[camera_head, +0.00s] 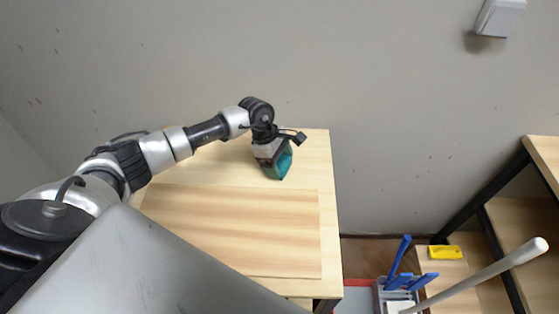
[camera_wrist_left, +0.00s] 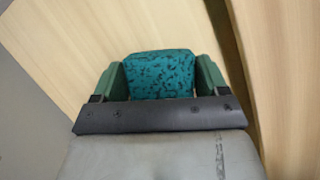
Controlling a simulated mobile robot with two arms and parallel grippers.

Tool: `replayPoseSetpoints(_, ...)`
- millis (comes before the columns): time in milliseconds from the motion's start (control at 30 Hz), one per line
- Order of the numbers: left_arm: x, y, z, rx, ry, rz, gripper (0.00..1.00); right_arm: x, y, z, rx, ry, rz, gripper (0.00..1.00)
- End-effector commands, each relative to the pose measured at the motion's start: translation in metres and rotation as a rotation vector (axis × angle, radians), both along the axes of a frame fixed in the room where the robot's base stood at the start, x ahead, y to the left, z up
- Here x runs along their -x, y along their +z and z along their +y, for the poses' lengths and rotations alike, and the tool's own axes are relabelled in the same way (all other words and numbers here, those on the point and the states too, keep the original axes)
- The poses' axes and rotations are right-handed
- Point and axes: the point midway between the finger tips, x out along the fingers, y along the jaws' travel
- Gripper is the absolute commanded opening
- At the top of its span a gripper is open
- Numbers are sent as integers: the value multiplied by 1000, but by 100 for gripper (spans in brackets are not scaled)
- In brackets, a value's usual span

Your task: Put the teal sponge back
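The teal sponge (camera_wrist_left: 160,75), speckled with dark marks, sits between the two green fingers of my left gripper (camera_wrist_left: 161,82) in the left wrist view, with a finger against each side. In the head view the sponge (camera_head: 284,166) shows teal below my left gripper (camera_head: 279,162), over the far right part of the wooden table (camera_head: 316,160). The gripper points down, and I cannot tell whether the sponge touches the tabletop. My right gripper is in neither view.
A lighter-edged wooden board (camera_head: 240,225) covers the table's near part. To the lower right, a grey caddy (camera_head: 381,297) holds blue-handled tools (camera_head: 399,257). A yellow item (camera_head: 445,252) lies on a low wooden surface. A pale rod (camera_head: 490,270) slants across, beside shelving (camera_head: 515,225).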

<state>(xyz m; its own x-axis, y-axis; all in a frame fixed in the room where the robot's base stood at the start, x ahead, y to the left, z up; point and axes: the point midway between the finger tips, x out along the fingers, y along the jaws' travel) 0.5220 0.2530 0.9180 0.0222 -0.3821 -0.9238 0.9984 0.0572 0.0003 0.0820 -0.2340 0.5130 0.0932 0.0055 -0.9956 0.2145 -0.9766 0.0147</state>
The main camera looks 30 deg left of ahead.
Motion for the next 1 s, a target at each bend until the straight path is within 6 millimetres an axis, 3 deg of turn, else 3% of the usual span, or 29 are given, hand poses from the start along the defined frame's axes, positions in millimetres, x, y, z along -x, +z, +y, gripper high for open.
replayPoseSetpoints(33,0,0,0,-1,0,0,81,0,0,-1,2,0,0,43)
replayPoseSetpoints(167,0,0,0,0,0,0,99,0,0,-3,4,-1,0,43)
replayPoseSetpoints(567,-1,8,3,-1,1,-3,99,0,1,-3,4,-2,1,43)
replayPoseSetpoints(1000,2,89,37,-2,1,-4,99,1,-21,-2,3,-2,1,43)
